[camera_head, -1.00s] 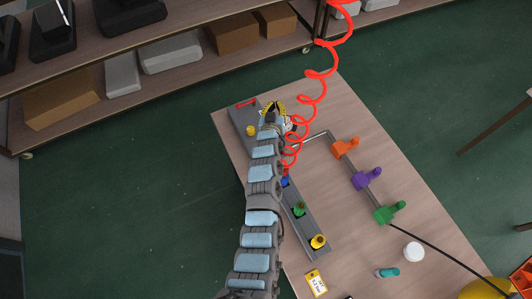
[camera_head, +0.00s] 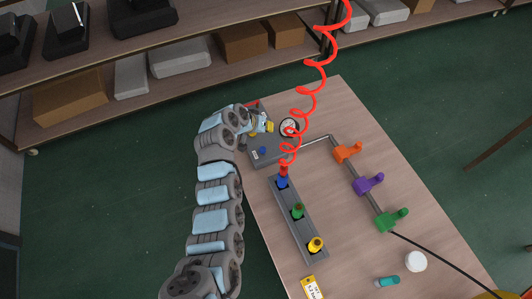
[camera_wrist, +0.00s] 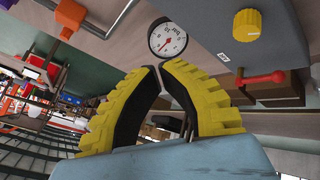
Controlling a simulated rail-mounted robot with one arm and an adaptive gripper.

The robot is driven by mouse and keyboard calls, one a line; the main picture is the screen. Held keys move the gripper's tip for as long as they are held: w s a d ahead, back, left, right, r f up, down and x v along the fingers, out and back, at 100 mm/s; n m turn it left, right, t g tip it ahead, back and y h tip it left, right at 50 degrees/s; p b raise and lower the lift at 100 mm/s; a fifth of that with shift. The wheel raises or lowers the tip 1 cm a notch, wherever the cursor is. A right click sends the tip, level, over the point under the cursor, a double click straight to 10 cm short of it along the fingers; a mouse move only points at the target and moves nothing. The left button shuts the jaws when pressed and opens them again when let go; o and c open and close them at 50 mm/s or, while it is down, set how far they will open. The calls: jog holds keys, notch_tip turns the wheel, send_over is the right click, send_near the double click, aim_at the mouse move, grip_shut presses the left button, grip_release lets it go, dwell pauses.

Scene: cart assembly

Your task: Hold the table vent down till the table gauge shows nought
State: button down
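The table gauge (camera_head: 289,127) is a round white dial at the far end of the table. It also shows in the wrist view (camera_wrist: 167,38), with a red needle; its reading is too small to tell. Beside it is a grey box (camera_head: 272,157) with a blue knob (camera_head: 262,151). The wrist view shows a yellow knob (camera_wrist: 247,24) and a red lever (camera_wrist: 262,78) on grey housing. Which of these is the vent, I cannot tell. My gripper (camera_wrist: 160,67) has its yellow fingertips together, with nothing between them. It is above the box, apart from the knobs.
A red coiled hose (camera_head: 306,102) hangs down to a grey rail (camera_head: 307,233) with blue, green and yellow fittings. Orange (camera_head: 347,152), purple (camera_head: 368,184) and green (camera_head: 391,220) valves line a pipe on the right. A white cap (camera_head: 415,261) stands near the front.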

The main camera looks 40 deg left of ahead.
aim_at(265, 149)
jog(key=shift+s+d+r+h, duration=0.15)
jog(key=shift+s+d+h, duration=0.15)
jog(key=shift+s, duration=0.4)
notch_tip(265, 149, down, 8)
jog(key=b, duration=0.4)
jog(key=shift+r, duration=0.2)
jog(key=shift+f+b, duration=0.5)
jog(key=shift+f, duration=0.15)
jog(key=shift+f, duration=0.1)
dwell(0.7)
jog(key=shift+f+b, duration=0.3)
jog(key=shift+b, duration=0.2)
jog(key=shift+f+b, duration=0.55)
dwell(0.7)
jog(key=shift+r, duration=0.2)
dwell(0.3)
jog(key=shift+r+p, duration=0.45)
jog(key=shift+r, duration=0.3)
